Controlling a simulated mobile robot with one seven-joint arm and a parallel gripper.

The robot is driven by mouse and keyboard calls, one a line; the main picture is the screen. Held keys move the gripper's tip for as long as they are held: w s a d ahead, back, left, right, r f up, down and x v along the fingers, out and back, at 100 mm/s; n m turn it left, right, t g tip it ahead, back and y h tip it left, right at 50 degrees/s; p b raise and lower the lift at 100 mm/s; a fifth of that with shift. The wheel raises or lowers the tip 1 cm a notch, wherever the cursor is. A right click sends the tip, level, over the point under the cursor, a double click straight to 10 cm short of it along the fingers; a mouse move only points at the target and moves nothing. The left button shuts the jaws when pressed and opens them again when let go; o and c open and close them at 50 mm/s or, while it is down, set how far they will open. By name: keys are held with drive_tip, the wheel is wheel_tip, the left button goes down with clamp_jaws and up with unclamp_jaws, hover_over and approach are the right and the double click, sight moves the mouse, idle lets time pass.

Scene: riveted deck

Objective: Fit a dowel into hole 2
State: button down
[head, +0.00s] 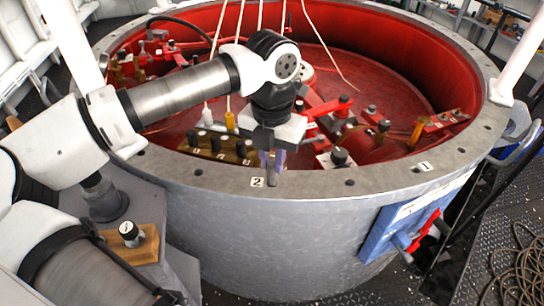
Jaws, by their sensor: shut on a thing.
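My gripper (272,160) is at the near rim of the large round metal housing, pointing down. Its fingers are shut on a slim grey dowel (272,179), of which only a short length shows below the fingertips. The dowel's lower end is at the rim, just right of the white label 2 (257,182). Hole 2 itself is hidden by the dowel and fingers, so I cannot tell whether the dowel is in it or just above it. The grey flange rim (315,182) has several dark holes, one near label 1 (425,166).
Inside the red-lined housing stand a wooden block with black knobs (215,150) and red clamps (335,105). Thin pale cords hang behind my gripper. A smaller wooden block (150,243) sits lower left. A blue panel with red handles (385,235) is on the outer wall, right.

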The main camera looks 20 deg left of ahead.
drive_tip(key=shift+f+b, duration=0.7)
drive_tip(key=shift+b, duration=0.05)
idle(0.5)
drive_tip(key=c, duration=1.2)
unclamp_jaws()
drive_tip(key=shift+c, duration=0.2)
wheel_tip(320, 180, up, 14)
drive_tip(key=p, duration=0.8)
drive_tip(key=shift+f, duration=0.1)
